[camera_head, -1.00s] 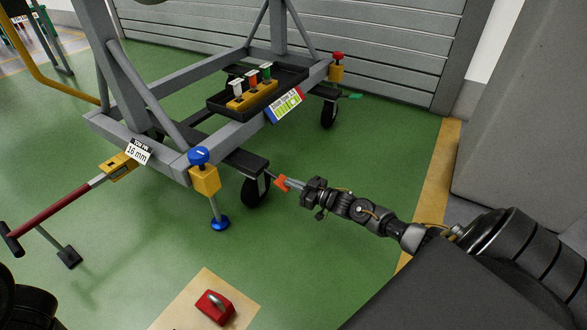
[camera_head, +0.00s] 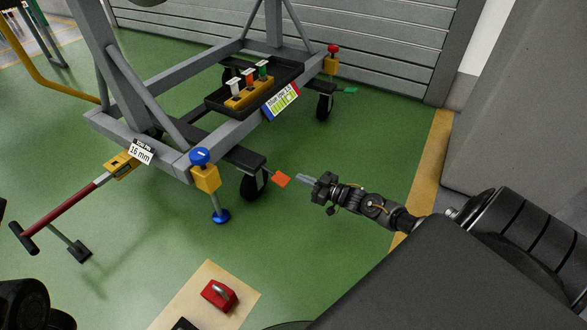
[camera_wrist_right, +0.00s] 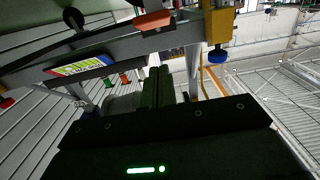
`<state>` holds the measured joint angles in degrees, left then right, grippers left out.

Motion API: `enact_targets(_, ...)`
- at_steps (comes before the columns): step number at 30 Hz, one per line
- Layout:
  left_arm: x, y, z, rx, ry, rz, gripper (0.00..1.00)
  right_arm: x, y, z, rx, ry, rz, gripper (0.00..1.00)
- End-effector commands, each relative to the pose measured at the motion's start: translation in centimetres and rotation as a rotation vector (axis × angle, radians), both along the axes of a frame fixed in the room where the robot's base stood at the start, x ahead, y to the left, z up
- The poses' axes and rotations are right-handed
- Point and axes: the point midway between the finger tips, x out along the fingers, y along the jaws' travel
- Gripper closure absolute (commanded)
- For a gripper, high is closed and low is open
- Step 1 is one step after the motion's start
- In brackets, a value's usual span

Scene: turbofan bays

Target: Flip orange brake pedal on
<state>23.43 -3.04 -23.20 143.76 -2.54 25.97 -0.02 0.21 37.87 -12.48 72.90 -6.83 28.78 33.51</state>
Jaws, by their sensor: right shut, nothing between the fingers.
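The orange brake pedal (camera_head: 281,180) sticks out beside the near caster wheel (camera_head: 254,184) of the grey stand, in the middle of the head view. In the right wrist view the orange pedal (camera_wrist_right: 153,22) shows at the top, beyond the fingers. My right gripper (camera_head: 301,179) is just right of the pedal, with a small gap between them in the head view. Its fingers are shut and empty, and they also show in the right wrist view (camera_wrist_right: 158,75). My left gripper cannot be made out; only dark parts show at the lower left.
A blue-topped yellow jack (camera_head: 205,178) stands left of the caster. A red-handled tow bar (camera_head: 62,208) extends left. A green pedal (camera_head: 347,90) is at the far caster. A red block (camera_head: 219,296) lies on a tan floor patch. Green floor is free around the pedal.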

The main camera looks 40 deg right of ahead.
Motion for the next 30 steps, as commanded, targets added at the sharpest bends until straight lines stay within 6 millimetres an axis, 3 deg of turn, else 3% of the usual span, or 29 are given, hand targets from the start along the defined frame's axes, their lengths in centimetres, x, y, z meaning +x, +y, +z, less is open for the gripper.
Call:
enact_targets(3,0.1,0.0,0.0,0.016,0.015,0.002,0.64,-2.2,-0.9,0.3,0.0,0.002,-0.001,1.0)
enact_targets(10,0.1,0.0,-0.6,0.03,0.026,0.002,0.64,-4.5,-1.8,0.0,0.0,-0.001,0.0,1.0)
enact_targets(30,0.1,0.1,-0.8,0.032,0.029,0.002,0.64,-4.9,-2.0,-0.1,0.0,-0.003,0.0,1.0)
